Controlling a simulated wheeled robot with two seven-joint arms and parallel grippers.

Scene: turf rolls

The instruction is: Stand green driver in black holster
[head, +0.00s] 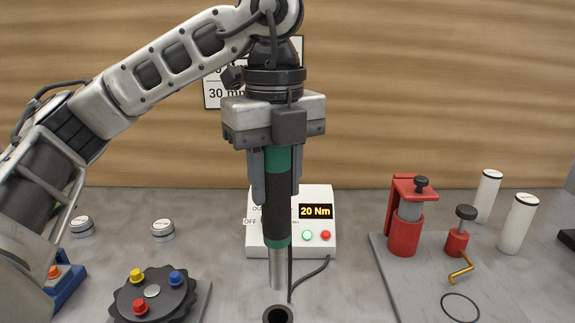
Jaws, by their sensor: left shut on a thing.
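The green driver (276,240) has a green and black handle and a steel shaft, and hangs upright with the shaft down. My left gripper (277,194) points straight down and is shut on its handle from both sides. The black holster (265,315) shows only as a dark round opening at the bottom edge; the rest is cut off by the frame. The shaft's lower end appears just above the holster opening in the picture, with a small gap between them. My right gripper is out of view.
A white controller box (320,245) reading 20 Nm stands behind the driver, with a black cable (312,274) in front. A black knobbed dial (150,297) is at left. A grey plate (405,285) with red fixtures (404,235) is at right, near white cylinders (518,224).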

